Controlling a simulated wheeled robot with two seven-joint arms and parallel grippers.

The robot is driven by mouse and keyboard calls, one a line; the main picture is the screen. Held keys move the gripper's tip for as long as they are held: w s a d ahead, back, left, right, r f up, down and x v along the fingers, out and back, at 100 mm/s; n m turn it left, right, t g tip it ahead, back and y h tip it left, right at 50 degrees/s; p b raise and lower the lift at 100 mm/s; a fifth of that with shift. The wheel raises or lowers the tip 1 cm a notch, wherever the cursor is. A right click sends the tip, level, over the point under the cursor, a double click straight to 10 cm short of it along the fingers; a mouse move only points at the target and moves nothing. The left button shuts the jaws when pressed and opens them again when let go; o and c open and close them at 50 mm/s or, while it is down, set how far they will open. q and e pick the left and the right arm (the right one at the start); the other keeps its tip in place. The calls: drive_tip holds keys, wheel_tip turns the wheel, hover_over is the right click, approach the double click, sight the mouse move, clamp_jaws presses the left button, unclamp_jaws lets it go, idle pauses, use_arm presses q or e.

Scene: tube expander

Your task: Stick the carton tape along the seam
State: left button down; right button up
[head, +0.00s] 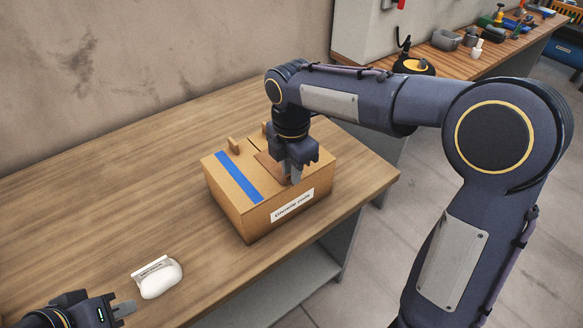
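A brown cardboard carton (225,196) stands on the wooden table, with a white printed label (293,206) on its front side. A blue strip (238,177) runs across the left part of its top. A darker brown patch (268,164) shows on the top beside my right gripper; I cannot tell if it is tape or a flap. My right gripper (291,180) points down at the carton's top, its fingertips at or just above the surface; whether it holds anything is unclear. My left gripper (124,309) is at the bottom left, partly cut off, away from the carton.
A white rounded object (160,280) with a printed tag lies on the table (120,195) between my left gripper and the carton. A second bench (480,66) with tools and containers stands at the back right, beyond a gap of floor.

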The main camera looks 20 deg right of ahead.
drive_tip(key=shift+o, duration=1.2)
wheel_tip(320, 180, up, 8)
drive_tip(key=shift+f, duration=0.1)
